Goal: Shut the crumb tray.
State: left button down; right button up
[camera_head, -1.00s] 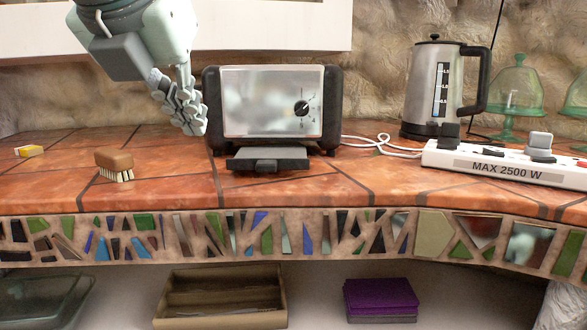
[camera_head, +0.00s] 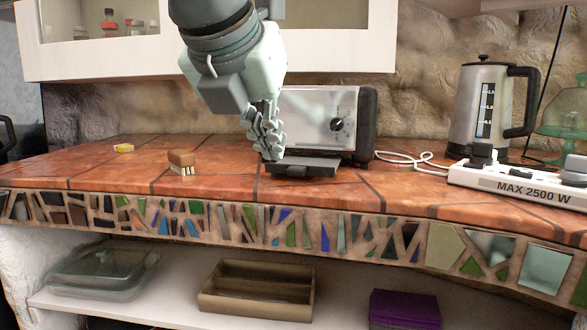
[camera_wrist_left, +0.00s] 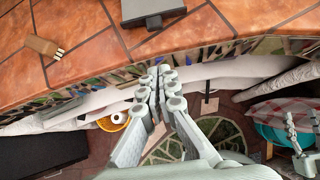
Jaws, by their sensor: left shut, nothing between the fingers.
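The toaster (camera_head: 318,112) has a shiny metal front, a dark casing and a dial. Its dark crumb tray (camera_head: 302,170) sticks out at the bottom front, over the tiles. The tray also shows at the top of the left wrist view (camera_wrist_left: 150,14). My left gripper (camera_head: 270,157) is shut and empty. In the head view it overlaps the toaster's left side and the tray's left end. In the left wrist view its fingertips (camera_wrist_left: 158,72) appear apart from the tray, on its near side. My right gripper (camera_wrist_left: 302,130) shows partly at the right edge there, its fingers apart.
A kettle (camera_head: 485,105) and power strip (camera_head: 518,182) stand right, with a white cord (camera_head: 410,158) running behind. The mosaic counter edge (camera_head: 330,230) is in front.

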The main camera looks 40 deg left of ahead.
aim_at(289, 168)
pick_arm(q)
jog(key=x, duration=0.3)
jog(key=w+r+x, duration=0.1)
jog(key=x, duration=0.6)
jog(key=shift+w+a+r, duration=0.15)
jog(key=shift+w+a, duration=0.15)
jog(key=shift+w, duration=0.05)
jog(key=shift+w+a, duration=0.15)
jog(key=shift+w, duration=0.35)
pick_arm(e)
jog(key=shift+d+f+g+h, duration=0.15)
jog(key=shift+d+f+g, duration=0.1)
jog(key=shift+f, duration=0.25)
jog(key=shift+d+f+g+h, duration=0.15)
jog(key=shift+d+f+g, duration=0.1)
jog(key=shift+f, duration=0.25)
pick_arm(q)
jog(key=shift+a, duration=0.1)
pick_arm(e)
jog(key=shift+r, duration=0.1)
